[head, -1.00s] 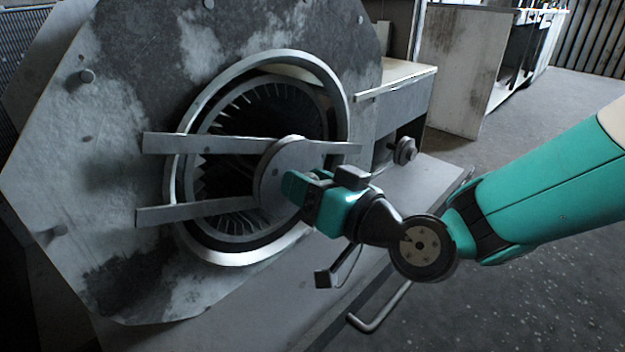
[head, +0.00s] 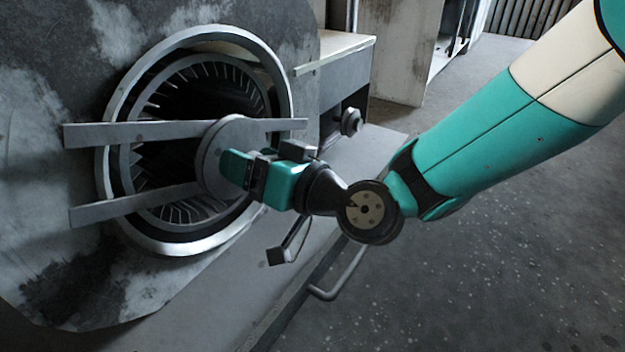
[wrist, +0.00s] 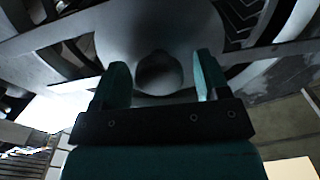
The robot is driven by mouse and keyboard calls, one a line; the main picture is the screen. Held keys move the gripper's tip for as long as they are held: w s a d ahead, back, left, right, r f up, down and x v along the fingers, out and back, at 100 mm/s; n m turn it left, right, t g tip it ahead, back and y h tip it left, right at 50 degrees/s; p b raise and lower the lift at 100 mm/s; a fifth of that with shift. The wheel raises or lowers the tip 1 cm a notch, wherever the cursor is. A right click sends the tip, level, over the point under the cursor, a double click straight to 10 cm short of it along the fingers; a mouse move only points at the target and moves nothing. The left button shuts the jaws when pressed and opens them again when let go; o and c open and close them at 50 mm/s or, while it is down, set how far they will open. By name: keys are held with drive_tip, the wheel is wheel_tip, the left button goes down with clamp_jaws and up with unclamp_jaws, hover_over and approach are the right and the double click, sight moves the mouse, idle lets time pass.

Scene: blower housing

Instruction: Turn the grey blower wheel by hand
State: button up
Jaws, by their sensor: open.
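The grey blower wheel (head: 207,212) is a ring of fins inside a round inlet ring (head: 290,95) on the housing. A round grey disc (head: 213,140), carried by flat bars, stands in front of its middle. My gripper (head: 236,168) is at the front of this disc. In the wrist view, my open gripper (wrist: 160,75) has one teal finger on each side of a rounded grey knob (wrist: 158,76) at the disc's middle. Gaps show beside the knob, though contact is unclear. The bars and my gripper hide part of the wheel.
Two flat bars (head: 140,132) cross the inlet. A round knob-like fitting (head: 351,121) sticks out right of the housing (head: 60,255). A bent metal handle (head: 335,280) lies below my wrist by the base edge. Open floor (head: 490,270) is at the right.

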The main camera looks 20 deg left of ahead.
drive_tip(key=b+v, duration=1.1)
drive_tip(key=v, duration=0.6)
drive_tip(key=shift+d+b, duration=0.2)
drive_tip(key=shift+b, duration=0.15)
drive_tip(key=shift+r, duration=0.1)
drive_tip(key=s+d+r+m+g+h+p, duration=0.1)
drive_tip(key=s+d+r+g+h+p, duration=0.25)
drive_tip(key=d+h+p, duration=0.45)
drive_tip(key=s+d+r+m+g+h+p, duration=0.25)
drive_tip(key=s+d+h+p, duration=0.2)
drive_tip(key=d+p, duration=0.5)
wheel_tip(320, 180, up, 36)
drive_tip(key=n+p, duration=0.1)
drive_tip(key=p, duration=3.4)
drive_tip(key=shift+w+r+p, duration=0.2)
drive_tip(key=shift+w+p, duration=0.15)
